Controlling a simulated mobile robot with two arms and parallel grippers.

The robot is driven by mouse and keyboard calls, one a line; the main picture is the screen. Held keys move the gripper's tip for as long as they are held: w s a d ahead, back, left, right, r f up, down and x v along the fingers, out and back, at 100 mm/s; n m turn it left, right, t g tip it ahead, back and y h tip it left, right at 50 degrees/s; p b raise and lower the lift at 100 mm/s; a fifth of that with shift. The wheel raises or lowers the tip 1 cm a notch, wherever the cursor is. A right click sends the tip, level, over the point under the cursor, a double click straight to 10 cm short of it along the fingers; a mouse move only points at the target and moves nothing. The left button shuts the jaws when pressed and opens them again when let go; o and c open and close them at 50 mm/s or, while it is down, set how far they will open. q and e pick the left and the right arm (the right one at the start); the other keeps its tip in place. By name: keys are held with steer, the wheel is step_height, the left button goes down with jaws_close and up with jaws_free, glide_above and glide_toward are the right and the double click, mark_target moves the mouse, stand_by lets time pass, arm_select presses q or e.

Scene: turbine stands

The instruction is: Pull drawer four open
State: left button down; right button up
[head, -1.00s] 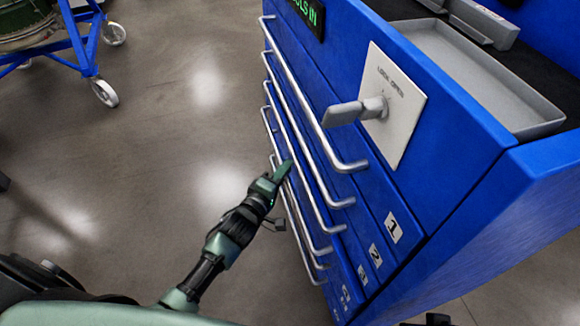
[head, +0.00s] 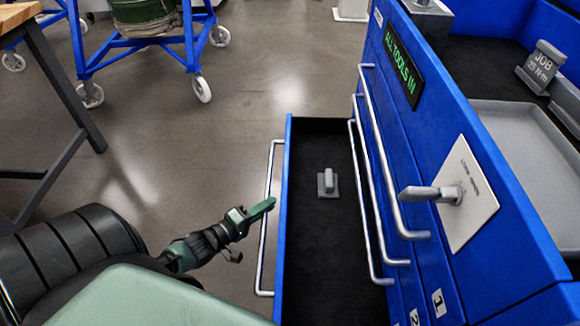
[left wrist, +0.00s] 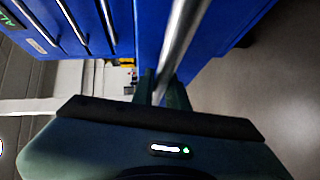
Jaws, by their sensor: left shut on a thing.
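A low drawer (head: 286,240) of the blue cabinet stands well open; its number label is not visible. Its long silver handle (head: 270,165) runs along the front. My left gripper (head: 262,208) is at the middle of this handle and is shut on it. In the left wrist view the silver handle bar (left wrist: 180,40) passes between the fingers (left wrist: 162,92). The drawer has a dark floor with a small grey block-like piece (head: 327,183) on it. The drawers above, with labels 1 and 2, are shut. My right gripper is out of view.
A lock lever (head: 430,194) sticks out from a white plate on the cabinet (head: 520,255). A green-lit sign (head: 403,65) reads "ALL TOOLS IN". A wooden-topped table (head: 50,75) and a blue wheeled stand (head: 140,50) are at the left. Open floor (head: 190,130) lies between.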

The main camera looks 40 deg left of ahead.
arm_select(q)
steer(key=shift+s+a, duration=0.6)
steer(key=shift+a, duration=0.3)
steer(key=shift+s+a, duration=0.6)
steer(key=shift+a, duration=0.3)
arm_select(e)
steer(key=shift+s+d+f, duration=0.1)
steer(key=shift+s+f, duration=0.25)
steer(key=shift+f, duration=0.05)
arm_select(q)
steer(key=c, duration=1.4)
jaws_free()
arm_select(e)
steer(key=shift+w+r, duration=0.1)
